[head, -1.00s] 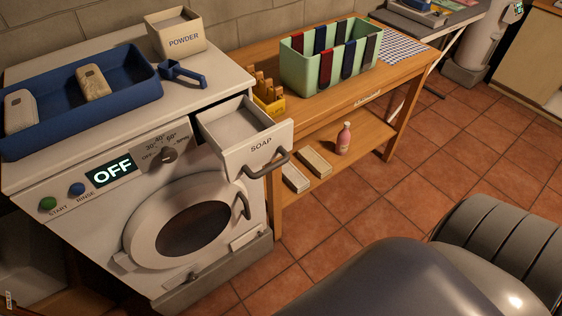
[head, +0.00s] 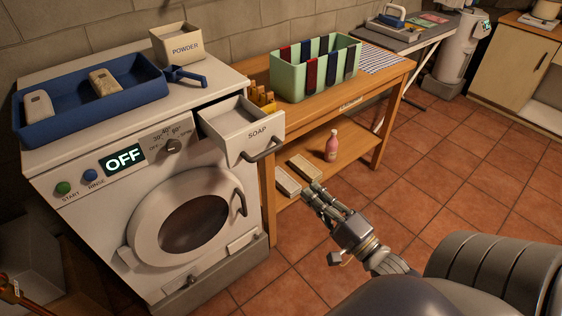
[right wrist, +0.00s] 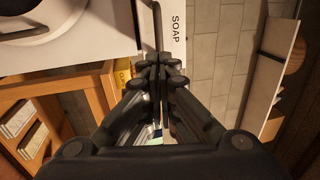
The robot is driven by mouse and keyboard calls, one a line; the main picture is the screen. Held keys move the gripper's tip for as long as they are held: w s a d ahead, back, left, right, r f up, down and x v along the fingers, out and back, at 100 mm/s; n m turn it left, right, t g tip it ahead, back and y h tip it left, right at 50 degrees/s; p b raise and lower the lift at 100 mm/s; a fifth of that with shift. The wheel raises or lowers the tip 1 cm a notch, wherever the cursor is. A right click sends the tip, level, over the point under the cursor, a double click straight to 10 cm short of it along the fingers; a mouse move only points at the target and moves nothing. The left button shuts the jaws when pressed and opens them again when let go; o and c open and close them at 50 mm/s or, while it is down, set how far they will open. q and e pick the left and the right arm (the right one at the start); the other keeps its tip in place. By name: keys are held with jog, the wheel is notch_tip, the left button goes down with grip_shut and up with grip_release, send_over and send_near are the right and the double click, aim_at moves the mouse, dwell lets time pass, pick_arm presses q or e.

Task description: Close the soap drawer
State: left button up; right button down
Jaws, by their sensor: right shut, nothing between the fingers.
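The soap drawer (head: 246,140) juts out open from the top right of the white washing machine (head: 95,215), its front marked SOAP with a dark grey handle (head: 264,152). Pale contents show inside it. My right gripper (head: 310,191) is shut and empty, low and to the right of the drawer, apart from it in the head view. In the right wrist view the drawer front (right wrist: 174,40) and its handle (right wrist: 157,25) show beyond the fingertips (right wrist: 162,62). My left gripper is not clearly in view.
A wooden bench (head: 333,108) beside the machine bears a green divided box (head: 290,85). Its lower shelf holds a pink bottle (head: 332,143) and pale blocks. A blue tray (head: 60,122), a blue scoop (head: 185,75) and a powder box (head: 178,45) stand on the machine. Tiled floor lies free in front.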

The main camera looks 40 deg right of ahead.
jog(key=p+x, duration=0.3)
jog(key=x, duration=0.8)
jog(key=shift+w, duration=0.35)
pick_arm(q)
notch_tip(320, 180, up, 4)
jog(key=shift+s+f, duration=0.15)
jog(key=shift+f, duration=0.05)
pick_arm(e)
jog(key=shift+w+a, duration=0.1)
jog(key=shift+w, duration=0.55)
